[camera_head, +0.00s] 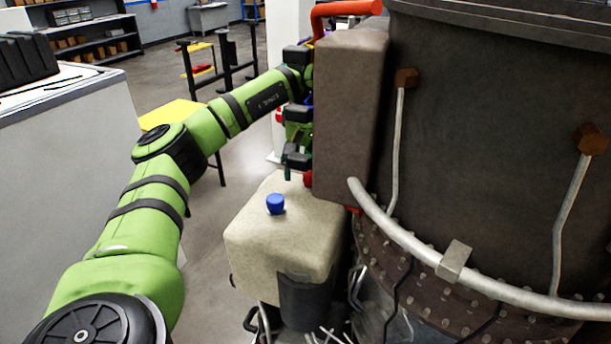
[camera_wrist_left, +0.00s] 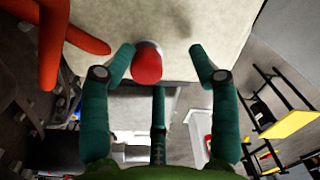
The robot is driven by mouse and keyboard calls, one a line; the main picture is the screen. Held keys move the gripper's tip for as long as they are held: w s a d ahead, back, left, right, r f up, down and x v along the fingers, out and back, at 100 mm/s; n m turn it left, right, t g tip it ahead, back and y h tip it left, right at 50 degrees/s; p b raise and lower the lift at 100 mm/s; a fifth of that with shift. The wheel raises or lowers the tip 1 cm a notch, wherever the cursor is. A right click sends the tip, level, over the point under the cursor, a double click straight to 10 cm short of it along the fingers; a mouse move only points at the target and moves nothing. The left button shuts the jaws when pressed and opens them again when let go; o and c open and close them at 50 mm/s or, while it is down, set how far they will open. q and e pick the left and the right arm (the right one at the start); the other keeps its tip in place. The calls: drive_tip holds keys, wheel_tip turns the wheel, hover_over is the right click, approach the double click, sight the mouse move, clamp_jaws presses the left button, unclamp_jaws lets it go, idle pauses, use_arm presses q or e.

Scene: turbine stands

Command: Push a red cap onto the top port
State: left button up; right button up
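A red cap (camera_wrist_left: 147,67) shows in the left wrist view against a beige surface (camera_wrist_left: 160,25), with a pale ring at its far edge. I cannot tell whether it is seated on a port. My left gripper (camera_wrist_left: 160,58) has its teal fingers spread around the cap, with visible gaps between the side fingers and the cap. In the head view, my left gripper (camera_head: 291,165) is partly hidden behind the brown box (camera_head: 350,110). A red piece (camera_head: 308,179) shows beside its fingers. A blue cap (camera_head: 275,203) sits on top of the beige box (camera_head: 270,250). My right gripper is not in view.
The large dark turbine body (camera_head: 490,130) with pale pipes fills the right side. A red-orange pipe (camera_head: 345,9) bends above the brown box and limits room there. A grey cabinet (camera_head: 70,140) stands at the left. Open floor (camera_head: 205,250) lies between the cabinet and the beige box.

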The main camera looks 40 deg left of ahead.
use_arm(q)
drive_tip(key=r, duration=0.1)
drive_tip(key=d+r, duration=0.1)
drive_tip(key=r, duration=0.1)
drive_tip(key=shift+r, duration=0.2)
drive_tip(key=shift+w+a+r, duration=0.1)
drive_tip(key=shift+a+r, duration=0.1)
drive_tip(key=shift+r, duration=0.5)
